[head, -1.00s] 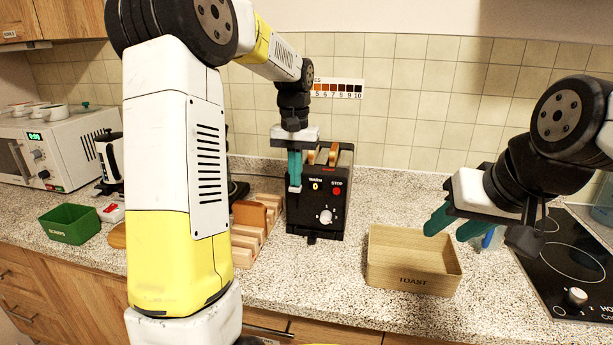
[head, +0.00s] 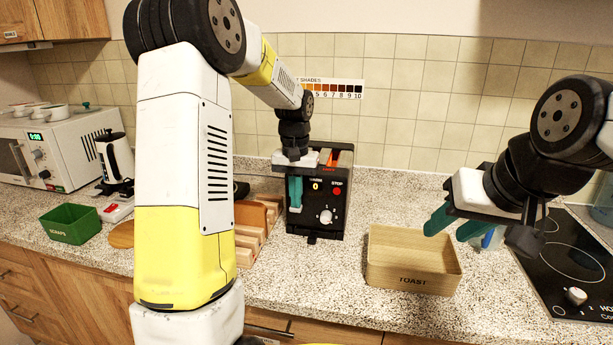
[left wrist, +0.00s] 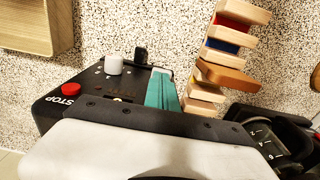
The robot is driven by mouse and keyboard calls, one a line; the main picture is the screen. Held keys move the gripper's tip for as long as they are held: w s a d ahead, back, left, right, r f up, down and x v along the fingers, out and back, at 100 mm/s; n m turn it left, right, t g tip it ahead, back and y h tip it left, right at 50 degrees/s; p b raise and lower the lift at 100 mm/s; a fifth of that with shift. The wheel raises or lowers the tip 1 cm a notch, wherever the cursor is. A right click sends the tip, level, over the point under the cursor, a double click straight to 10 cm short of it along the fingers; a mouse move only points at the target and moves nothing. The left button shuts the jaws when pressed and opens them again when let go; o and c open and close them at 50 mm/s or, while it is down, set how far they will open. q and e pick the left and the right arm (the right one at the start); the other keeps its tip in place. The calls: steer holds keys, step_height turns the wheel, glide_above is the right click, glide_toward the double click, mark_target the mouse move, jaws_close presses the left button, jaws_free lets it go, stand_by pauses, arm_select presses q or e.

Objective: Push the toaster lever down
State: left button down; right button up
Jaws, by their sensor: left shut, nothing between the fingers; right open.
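The black toaster (head: 334,190) stands on the counter below the shade chart. Its front has a red STOP button (head: 337,191), a white dial (head: 326,216) and a lit display. Its slots glow orange, and no bread sticks up in view. My left gripper (head: 295,209) is shut and empty, pointing down along the left part of the toaster's front. In the left wrist view its teal fingers (left wrist: 162,92) lie beside the toaster's front panel (left wrist: 95,90). The lever is hard to make out; a dark tab shows low on the front (head: 312,239). My right gripper (head: 448,225) is open and empty above the wooden TOAST box.
The TOAST box (head: 415,281) sits right of the toaster. A wooden rack (head: 252,235) stands close on its left. A green bin (head: 70,238), kettle (head: 117,160) and microwave (head: 60,145) are further left. A hob (head: 575,255) is at the right.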

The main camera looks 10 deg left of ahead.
arm_select(q)
steer(key=shift+s+f, duration=0.2)
steer(key=shift+f, duration=0.2)
step_height(320, 180, up, 15)
steer(key=shift+w, duration=0.2)
steer(key=shift+f, duration=0.1)
steer(key=s+d+f+t+h, duration=0.2)
steer(key=s+t, duration=0.4)
steer(key=s, duration=1.7)
steer(key=shift+s, duration=0.4)
